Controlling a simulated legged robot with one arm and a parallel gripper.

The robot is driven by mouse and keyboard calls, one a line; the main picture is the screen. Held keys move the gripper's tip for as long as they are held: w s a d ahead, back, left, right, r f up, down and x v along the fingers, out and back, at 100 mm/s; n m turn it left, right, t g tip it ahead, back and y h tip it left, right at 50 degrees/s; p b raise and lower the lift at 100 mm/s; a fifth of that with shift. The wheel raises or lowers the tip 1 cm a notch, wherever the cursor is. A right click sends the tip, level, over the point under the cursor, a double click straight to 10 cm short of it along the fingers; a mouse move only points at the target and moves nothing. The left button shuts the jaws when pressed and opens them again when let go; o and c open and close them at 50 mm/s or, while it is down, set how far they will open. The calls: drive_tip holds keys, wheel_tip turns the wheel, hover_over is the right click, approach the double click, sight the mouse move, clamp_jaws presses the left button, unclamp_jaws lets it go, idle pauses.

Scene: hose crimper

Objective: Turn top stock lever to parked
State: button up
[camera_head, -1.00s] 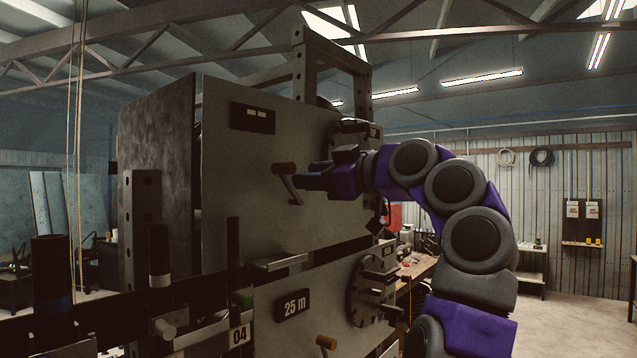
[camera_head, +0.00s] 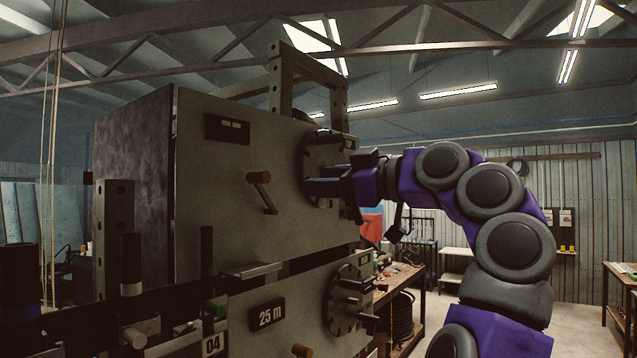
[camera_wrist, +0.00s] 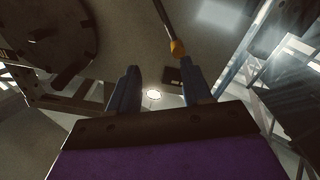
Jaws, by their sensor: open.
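The top stock lever (camera_head: 266,196) is on the upper panel of the grey cabinet (camera_head: 215,215).
A ledge (camera_head: 265,268) juts out between the panels. A workbench (camera_head: 400,282) stands behind at the right. Open floor lies further right.

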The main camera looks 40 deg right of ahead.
drive_tip(key=s, duration=0.6)
drive_tip(key=shift+s+d, duration=0.25)
drive_tip(key=shift+d, duration=0.05)
idle(0.4)
drive_tip(key=shift+d+r, duration=0.1)
